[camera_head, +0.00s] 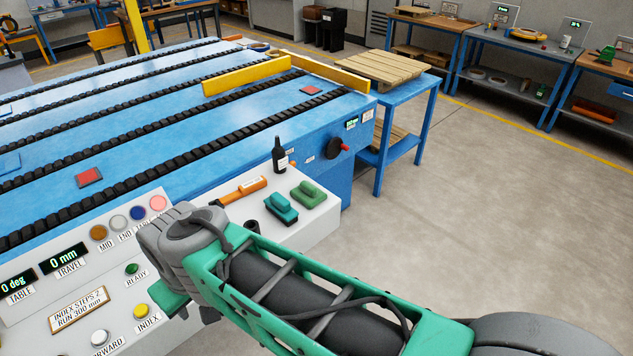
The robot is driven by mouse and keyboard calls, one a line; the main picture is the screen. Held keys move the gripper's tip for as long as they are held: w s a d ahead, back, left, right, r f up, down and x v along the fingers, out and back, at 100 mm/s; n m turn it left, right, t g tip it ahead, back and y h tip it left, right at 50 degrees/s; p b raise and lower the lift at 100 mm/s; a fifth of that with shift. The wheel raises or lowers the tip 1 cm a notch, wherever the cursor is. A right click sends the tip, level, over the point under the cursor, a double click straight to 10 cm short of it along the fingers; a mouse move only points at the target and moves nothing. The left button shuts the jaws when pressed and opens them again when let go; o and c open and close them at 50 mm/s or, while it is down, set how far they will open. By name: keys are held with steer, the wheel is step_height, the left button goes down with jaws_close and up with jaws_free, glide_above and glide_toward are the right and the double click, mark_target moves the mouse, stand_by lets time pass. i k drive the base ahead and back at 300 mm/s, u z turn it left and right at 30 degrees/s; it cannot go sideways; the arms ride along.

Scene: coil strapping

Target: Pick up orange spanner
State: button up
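An orange tool (243,190) with a pale label and a dark end at its left lies on the light grey top of the console (318,222). It looks like the orange spanner, though its jaw is too small to make out. It lies just beyond the grey joint of my arm, and its left end is close to that joint in the picture. My green and grey arm crosses the lower middle of the view. My gripper's fingers do not show, so what they hold cannot be seen.
A teal block-like item (281,208), a green one (309,194), a black bottle (279,158) and a dark round item (252,228) stand near the tool. The button panel (75,300) is at lower left. A blue conveyor table (150,150) lies behind. Open floor (500,220) is at right.

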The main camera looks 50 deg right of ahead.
mark_target(247, 189)
steer(key=z, duration=1.35)
steer(key=i, duration=0.6)
steer(key=u, duration=2.55)
